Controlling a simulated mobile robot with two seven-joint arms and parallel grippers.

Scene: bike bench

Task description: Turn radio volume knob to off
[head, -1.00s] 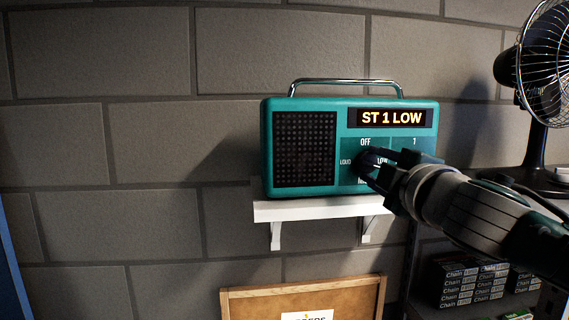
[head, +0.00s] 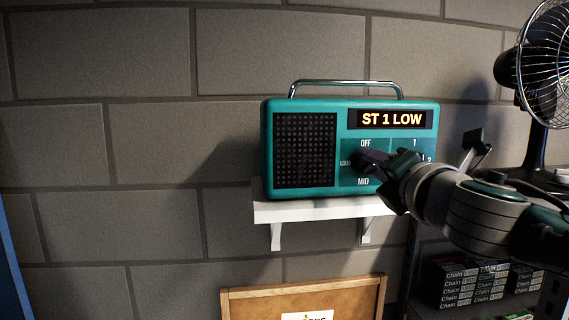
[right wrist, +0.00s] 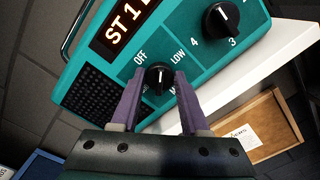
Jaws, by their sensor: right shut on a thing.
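The teal radio (head: 300,190) stands on a white wall shelf, and its lit display (head: 390,118) reads "ST 1 LOW". The black volume knob (right wrist: 159,79) shows in the right wrist view, ringed by labels; "OFF" and "LOW" are readable there. "OFF", "MID" and part of "LOUD" show in the head view. My right gripper (head: 369,158) reaches in from the right and covers most of the knob there. The knob's exact pointer direction is hard to tell. My left gripper is not in view.
A second black knob, the station knob (right wrist: 222,18), sits beside the volume knob. The white shelf (head: 290,211) is under the radio. A black fan (head: 540,125) stands at the right, above stacked chain boxes (head: 462,282). A cork board (head: 255,303) hangs below.

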